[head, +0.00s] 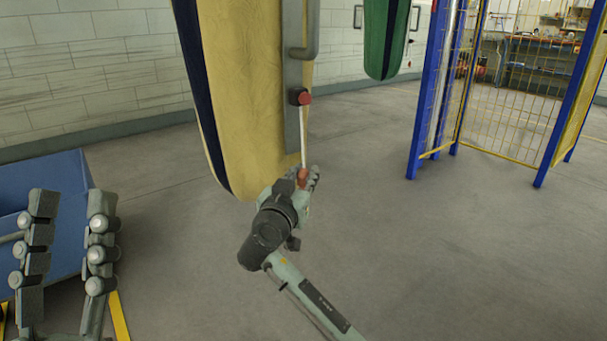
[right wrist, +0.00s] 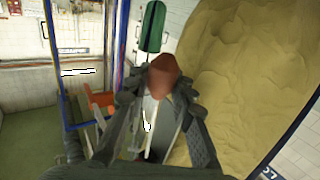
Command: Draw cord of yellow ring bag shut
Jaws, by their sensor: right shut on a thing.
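The yellow bag (head: 245,90) hangs at the upper middle of the head view, with a dark blue edge band; its top is out of frame. It also fills the right of the right wrist view (right wrist: 235,60). A white cord (head: 304,135) runs down beside it from a red fitting (head: 303,97) on a grey bracket. My right gripper (head: 303,178) is shut on the red knob (right wrist: 163,75) at the cord's lower end, next to the bag's bottom. My left gripper (head: 68,225) is open and empty at lower left, well away from the bag.
A blue bin (head: 60,165) stands behind my left gripper. A green bag (head: 387,40) hangs farther back. A cage with blue posts (head: 430,90) and yellow mesh stands at right. The grey floor between is clear.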

